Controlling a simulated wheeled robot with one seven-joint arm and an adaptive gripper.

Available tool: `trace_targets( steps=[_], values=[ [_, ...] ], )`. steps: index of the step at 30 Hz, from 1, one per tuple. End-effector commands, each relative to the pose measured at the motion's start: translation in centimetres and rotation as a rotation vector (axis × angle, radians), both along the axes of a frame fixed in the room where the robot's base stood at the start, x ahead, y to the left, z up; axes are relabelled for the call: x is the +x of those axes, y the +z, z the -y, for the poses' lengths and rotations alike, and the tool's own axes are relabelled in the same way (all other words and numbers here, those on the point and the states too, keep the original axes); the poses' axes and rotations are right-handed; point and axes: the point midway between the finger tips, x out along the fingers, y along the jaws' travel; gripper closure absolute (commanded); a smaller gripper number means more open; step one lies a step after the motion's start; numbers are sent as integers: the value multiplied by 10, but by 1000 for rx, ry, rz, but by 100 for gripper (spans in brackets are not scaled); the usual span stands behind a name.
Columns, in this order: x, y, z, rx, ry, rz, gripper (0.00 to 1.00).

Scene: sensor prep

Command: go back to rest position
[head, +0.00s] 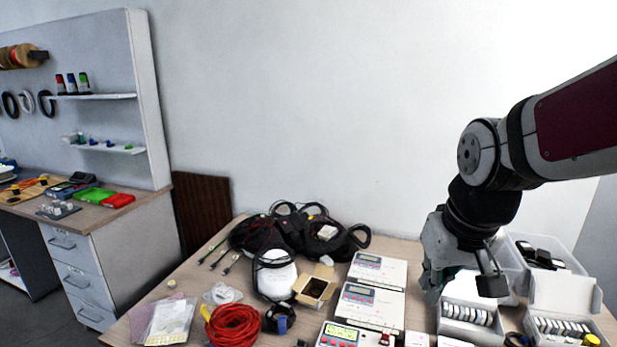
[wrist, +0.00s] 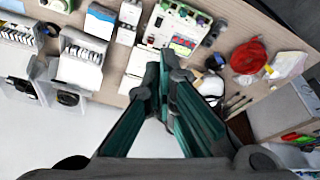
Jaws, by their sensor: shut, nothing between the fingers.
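My gripper (wrist: 164,62) shows in the wrist view with its two green-sided fingers closed together at the tips and nothing between them. In the head view my gripper (head: 492,285) hangs from my arm at the right, in front of the open white boxes. The depth gap between it and the boxes is hard to tell.
A wooden table (head: 190,275) holds white instruments (head: 372,305), a red cable coil (head: 232,326), black cables and a small open box (head: 315,290). White boxes with rows of parts (head: 468,315) crowd the right. A workbench (head: 120,205) stands left. The wall area above the table is clear.

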Motion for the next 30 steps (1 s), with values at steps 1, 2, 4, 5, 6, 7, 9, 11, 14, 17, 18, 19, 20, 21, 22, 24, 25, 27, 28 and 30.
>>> trace_targets(
  steps=[1, 2, 4, 5, 6, 7, 9, 11, 14, 17, 18, 19, 20, 21, 22, 24, 25, 27, 28, 30],
  values=[
    [-15, 11, 0, 2, -7, 24, 100],
    [-24, 16, 0, 3, -12, 35, 100],
    [-44, 25, 0, 7, -21, 58, 100],
    [-52, 29, 0, 8, -25, 70, 100],
    [-63, 32, 0, 10, -31, 82, 100],
    [-71, 35, 0, 12, -34, 92, 100],
    [-89, 39, 0, 16, -44, 114, 100],
    [-102, 41, 0, 18, -51, 128, 100],
    [-119, 43, 0, 21, -59, 148, 100],
    [-128, 43, 0, 24, -64, 159, 100],
    [-130, 43, 0, 24, -66, 161, 100],
    [-131, 43, 0, 24, -66, 163, 100],
    [-132, 43, 0, 25, -67, 163, 100],
    [-132, 43, 0, 25, -67, 163, 100],
    [-133, 42, 0, 25, -67, 163, 100],
    [-132, 42, 0, 25, -67, 162, 100],
    [-132, 43, 0, 25, -67, 162, 100],
    [-132, 43, 0, 25, -67, 163, 100],
    [-132, 43, 0, 25, -67, 163, 100],
    [-132, 43, 0, 25, -67, 163, 100]
  ],
)
